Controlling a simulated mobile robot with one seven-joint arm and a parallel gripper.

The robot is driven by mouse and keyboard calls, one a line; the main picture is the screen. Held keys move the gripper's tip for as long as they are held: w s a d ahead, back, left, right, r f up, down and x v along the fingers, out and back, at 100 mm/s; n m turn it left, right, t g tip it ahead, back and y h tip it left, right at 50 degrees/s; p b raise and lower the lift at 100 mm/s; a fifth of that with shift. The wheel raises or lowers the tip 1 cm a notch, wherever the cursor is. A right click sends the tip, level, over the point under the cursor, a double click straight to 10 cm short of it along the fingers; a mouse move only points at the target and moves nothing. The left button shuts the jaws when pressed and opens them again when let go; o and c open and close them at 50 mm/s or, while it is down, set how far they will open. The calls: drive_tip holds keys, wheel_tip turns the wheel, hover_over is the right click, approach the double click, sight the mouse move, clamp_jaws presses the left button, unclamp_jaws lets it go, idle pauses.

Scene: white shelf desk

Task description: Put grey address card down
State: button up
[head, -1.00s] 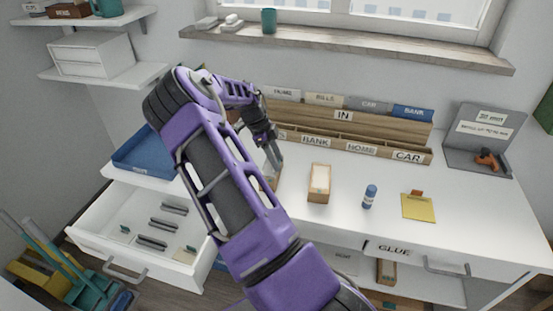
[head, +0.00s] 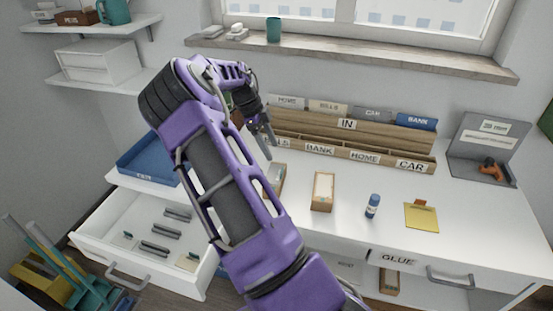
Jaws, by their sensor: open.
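My gripper (head: 265,150) is open and sits above the desk, just behind and above a small wooden box (head: 279,190). A pale grey piece (head: 276,172) shows in that box. It may be the grey address card, but it is small and partly hidden by my arm. I see no card between the fingers.
A second wooden box (head: 323,192), a glue stick (head: 373,206) and a yellow pad (head: 421,216) stand to the right. The wooden letter sorter (head: 400,148) is behind. A blue tray (head: 141,160) and an open drawer (head: 105,232) are at left.

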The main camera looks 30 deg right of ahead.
drive_tip(key=shift+v, duration=1.75)
